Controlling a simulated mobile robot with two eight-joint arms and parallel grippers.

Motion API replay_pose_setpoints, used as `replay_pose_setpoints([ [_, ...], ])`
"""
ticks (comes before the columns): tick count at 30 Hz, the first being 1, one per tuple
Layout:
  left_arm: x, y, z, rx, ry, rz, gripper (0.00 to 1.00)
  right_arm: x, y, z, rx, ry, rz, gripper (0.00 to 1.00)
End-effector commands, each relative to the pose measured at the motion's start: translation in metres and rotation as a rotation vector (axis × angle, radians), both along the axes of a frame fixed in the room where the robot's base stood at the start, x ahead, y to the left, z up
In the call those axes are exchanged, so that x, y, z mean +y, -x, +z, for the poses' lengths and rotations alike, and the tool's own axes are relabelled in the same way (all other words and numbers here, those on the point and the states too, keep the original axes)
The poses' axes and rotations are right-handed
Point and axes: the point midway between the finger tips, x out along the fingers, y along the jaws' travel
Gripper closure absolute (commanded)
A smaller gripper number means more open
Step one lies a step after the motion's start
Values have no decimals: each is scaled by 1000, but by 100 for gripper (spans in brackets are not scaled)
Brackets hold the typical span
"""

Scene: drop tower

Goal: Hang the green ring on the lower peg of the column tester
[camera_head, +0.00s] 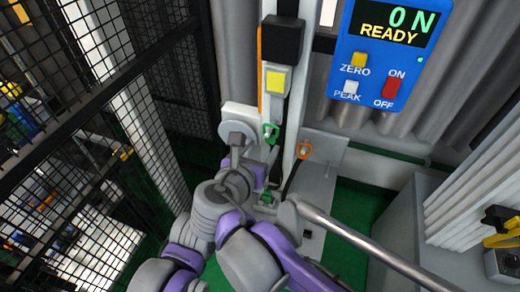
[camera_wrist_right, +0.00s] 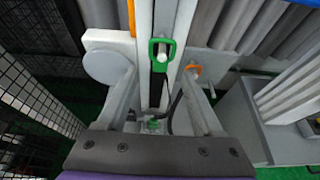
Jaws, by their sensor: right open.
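A second green part (camera_head: 266,197) sits low at the column's foot, also in the wrist view (camera_wrist_right: 153,125); whether a peg is there I cannot tell. My right gripper (camera_head: 262,158) is in front of the column, partly hidden by its own arm. In the wrist view its two fingers (camera_wrist_right: 159,76) are apart and empty, pointing at the column below the ring. My left gripper is out of view.
An orange ring (camera_head: 304,151) hangs right of the column. A grey disc (camera_head: 232,134) is on its left. A blue control box (camera_head: 383,50) reads 0 N READY. Black mesh fencing (camera_head: 75,130) stands at left, a grey cabinet (camera_head: 395,215) at right.

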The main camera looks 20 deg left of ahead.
Motion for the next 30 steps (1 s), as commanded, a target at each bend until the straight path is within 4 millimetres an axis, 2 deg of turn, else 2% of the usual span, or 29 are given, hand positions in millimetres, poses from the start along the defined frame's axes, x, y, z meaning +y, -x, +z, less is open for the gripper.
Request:
replay_pose_setpoints([
  [6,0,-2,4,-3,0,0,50,-2,-40,-15,-1,0,-4,32],
  [12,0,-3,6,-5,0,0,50,-3,-64,-25,0,-1,-3,32],
  [18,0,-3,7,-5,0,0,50,-3,-73,-29,0,-1,-2,32],
  [25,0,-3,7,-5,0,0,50,-3,-73,-30,0,-2,-1,32],
  [26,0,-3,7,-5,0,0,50,-3,-73,-30,0,-2,-1,34],
  [30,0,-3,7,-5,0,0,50,-3,-73,-30,0,-2,-1,60],
])
